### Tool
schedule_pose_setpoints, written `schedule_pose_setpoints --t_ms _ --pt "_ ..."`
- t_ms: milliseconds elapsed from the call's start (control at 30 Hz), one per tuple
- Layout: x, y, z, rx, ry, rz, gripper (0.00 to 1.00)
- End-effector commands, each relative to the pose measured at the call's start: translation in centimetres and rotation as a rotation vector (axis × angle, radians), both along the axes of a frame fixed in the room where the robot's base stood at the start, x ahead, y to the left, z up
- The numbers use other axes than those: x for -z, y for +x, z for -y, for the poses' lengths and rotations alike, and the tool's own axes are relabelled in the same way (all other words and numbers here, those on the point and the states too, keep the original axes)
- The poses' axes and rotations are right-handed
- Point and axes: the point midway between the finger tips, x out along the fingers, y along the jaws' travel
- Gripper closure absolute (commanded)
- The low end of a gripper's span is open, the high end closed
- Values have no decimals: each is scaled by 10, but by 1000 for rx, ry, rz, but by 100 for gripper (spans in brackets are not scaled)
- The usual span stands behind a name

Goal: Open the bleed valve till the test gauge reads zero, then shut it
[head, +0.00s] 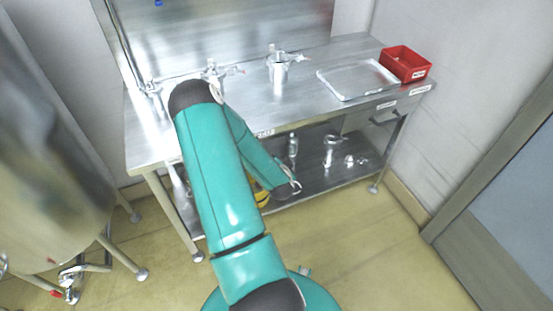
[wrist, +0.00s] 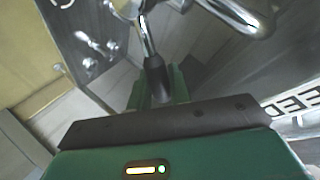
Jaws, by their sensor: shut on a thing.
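In the wrist view, my gripper (wrist: 158,92) is shut on the dark end of a slim chrome lever (wrist: 147,38), which I take to be the bleed valve's handle. A curved chrome pipe (wrist: 245,18) passes at the top right. A label (wrist: 296,105) ending in "EED" is partly visible at the right edge. In the head view, my teal arm bends down in front of the bench, and the gripper end (head: 288,186) is small and mostly hidden. I cannot make out a test gauge face or its reading in either view.
A steel bench (head: 310,55) carries a metal canister (head: 279,72), a pipe fitting (head: 214,74), a tray (head: 340,84) and a red bin (head: 405,68). Small fittings (head: 332,148) stand on its lower shelf. A large steel tank (head: 50,140) is at left. Floor at front right is clear.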

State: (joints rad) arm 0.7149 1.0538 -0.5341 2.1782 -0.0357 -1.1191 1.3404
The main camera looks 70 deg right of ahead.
Motion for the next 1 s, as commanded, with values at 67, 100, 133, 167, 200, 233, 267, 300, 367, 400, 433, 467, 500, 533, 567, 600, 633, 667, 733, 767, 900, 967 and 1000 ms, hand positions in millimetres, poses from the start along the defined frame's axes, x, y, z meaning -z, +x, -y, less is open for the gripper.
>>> schedule_pose_setpoints --t_ms 67,100,133,167,200,233,267,300,367,400,433,467,500,533,567,600,633,667,733,767,900,967,1000 --pt "4 -5 4 7 53 57 100" --pt "7 -7 5 7 79 84 100" --pt "9 -8 6 8 99 103 100" --pt "11 -9 6 8 120 123 100" --pt "14 -9 8 7 145 149 100" --pt "16 -10 8 7 166 170 100" --pt "18 -11 8 7 185 189 100" --pt "21 -11 9 6 212 213 100" --pt "25 -12 10 6 247 251 100" --pt "28 -12 10 5 271 274 100" --pt "30 -13 10 5 288 290 100" --pt "32 -12 10 5 305 306 100" --pt "34 -13 11 4 325 327 100" --pt "36 -13 11 4 338 341 100" --pt "38 -12 11 3 354 355 100" --pt "40 -13 11 4 370 370 100" --pt "41 -12 11 3 383 382 100" --pt "43 -13 11 2 393 393 100" --pt "45 -12 11 2 416 415 100" --pt "46 -12 11 0 423 423 100" --pt "49 -11 10 0 451 448 100" --pt "50 -11 10 -1 458 455 100" --pt "50 -11 10 0 461 459 100"
